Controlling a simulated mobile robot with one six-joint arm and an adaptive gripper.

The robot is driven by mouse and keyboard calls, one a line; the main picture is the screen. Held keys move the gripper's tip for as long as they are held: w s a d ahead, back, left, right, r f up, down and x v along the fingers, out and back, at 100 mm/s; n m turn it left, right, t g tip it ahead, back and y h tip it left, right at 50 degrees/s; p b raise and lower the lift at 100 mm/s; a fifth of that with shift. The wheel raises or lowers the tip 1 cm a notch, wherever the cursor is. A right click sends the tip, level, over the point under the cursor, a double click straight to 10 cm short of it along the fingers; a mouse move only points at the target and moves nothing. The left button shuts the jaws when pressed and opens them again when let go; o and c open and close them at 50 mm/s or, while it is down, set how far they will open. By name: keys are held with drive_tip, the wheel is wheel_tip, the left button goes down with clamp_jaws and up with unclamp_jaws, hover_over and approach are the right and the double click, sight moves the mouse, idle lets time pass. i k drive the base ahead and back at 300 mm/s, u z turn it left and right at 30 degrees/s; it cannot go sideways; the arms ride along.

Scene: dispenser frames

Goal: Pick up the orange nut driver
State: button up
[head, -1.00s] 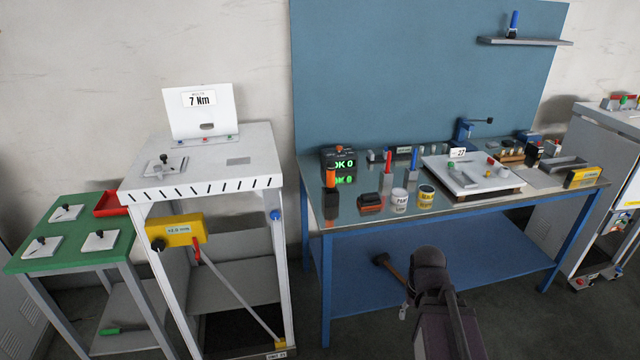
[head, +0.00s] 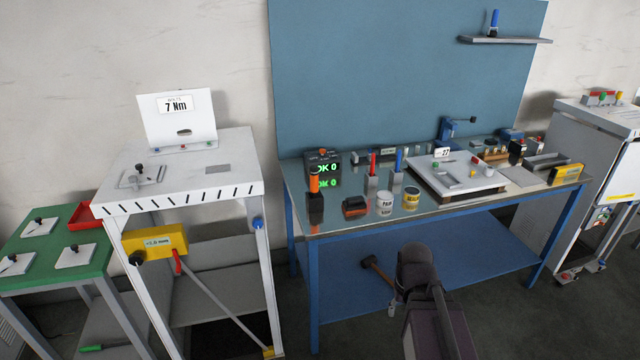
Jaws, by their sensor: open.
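The orange nut driver (head: 314,182) stands upright at the front left of the blue workbench (head: 335,228). Its orange handle shows at the top, above a dark block-like holder (head: 316,208); its lower part is hidden. My dark arm (head: 416,268) rises from the bottom of the head view, in front of the bench and to the right of the driver. The jaws of my gripper cannot be made out.
A counter reading OK 0 (head: 324,168) stands just behind the driver. A black and orange item (head: 355,207), a white can (head: 385,204) and a yellow can (head: 411,198) stand to its right. Red (head: 372,163) and blue (head: 398,160) drivers stand behind them. A white stand (head: 180,190) is to the left.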

sight(313, 170)
drive_tip(key=i, duration=0.9)
drive_tip(key=u, duration=0.05)
